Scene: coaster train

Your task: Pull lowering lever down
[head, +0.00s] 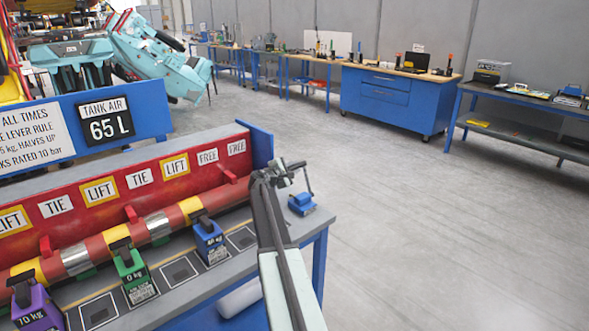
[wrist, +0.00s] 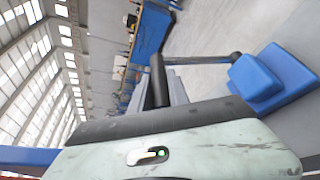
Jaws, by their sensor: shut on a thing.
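The lowering lever has a blue base (head: 302,205) on the right end of the bench and a thin dark stalk (head: 308,181) that stands nearly upright, leaning slightly left. In the wrist view the blue base (wrist: 275,80) is at the right, and the grey stalk runs left to a black handle (wrist: 158,80). My gripper (head: 284,177) is at the top of the stalk, above and left of the base. It is shut on the handle; the exact contact is partly hidden by the jaws.
On the bench to the left lie a red and yellow pipe (head: 105,243) and green (head: 131,272), blue (head: 209,240) and purple (head: 36,304) weight blocks. A sign reads "TANK AIR 65 L" (head: 105,119). The floor (head: 430,230) right of the bench is clear.

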